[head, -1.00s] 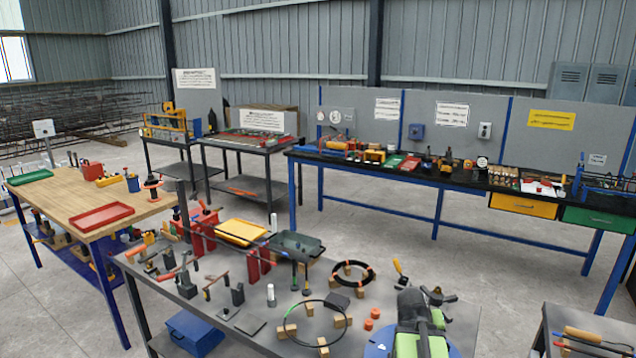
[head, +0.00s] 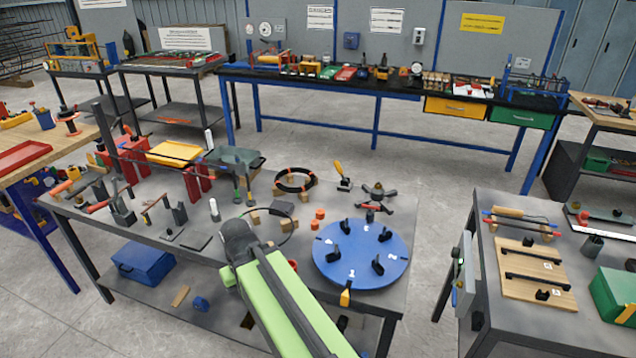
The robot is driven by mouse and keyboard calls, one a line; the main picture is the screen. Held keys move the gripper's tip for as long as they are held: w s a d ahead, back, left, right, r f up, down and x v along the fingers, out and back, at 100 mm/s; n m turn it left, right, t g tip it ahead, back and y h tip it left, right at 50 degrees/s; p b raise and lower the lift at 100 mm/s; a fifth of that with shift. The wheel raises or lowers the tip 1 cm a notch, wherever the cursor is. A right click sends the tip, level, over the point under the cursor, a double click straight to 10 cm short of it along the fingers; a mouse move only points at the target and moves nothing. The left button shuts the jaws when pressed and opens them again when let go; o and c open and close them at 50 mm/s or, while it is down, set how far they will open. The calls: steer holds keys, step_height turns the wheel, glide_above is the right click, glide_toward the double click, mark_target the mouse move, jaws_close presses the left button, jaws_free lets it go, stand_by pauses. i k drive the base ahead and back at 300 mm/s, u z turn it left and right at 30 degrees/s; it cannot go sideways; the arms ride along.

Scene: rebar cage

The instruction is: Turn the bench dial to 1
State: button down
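A blue round dial plate (head: 361,254) lies on the right end of the near grey bench in the head view. Several black upright knobs or clamps stand around it, with small white marks beside them. The white mark nearest the front is too small to read surely. A yellow pointer (head: 346,296) sits at the plate's front edge, by the bench edge. My green arm link rises from the bottom of the view to a dark joint left of the plate. My gripper does not show, so its place relative to the dial is hidden.
A black spoked handwheel (head: 378,197) stands behind the plate. A second grey bench with a wooden board (head: 536,276) stands to the right, across a floor gap.

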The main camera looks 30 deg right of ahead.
mark_target(455, 250)
steer(key=z, duration=0.05)
steer(key=k, duration=1.05)
steer(key=u, duration=2)
steer(key=i, duration=1.05)
steer(key=z, duration=4.05)
steer(key=i, duration=1.05)
steer(key=u, duration=0.05)
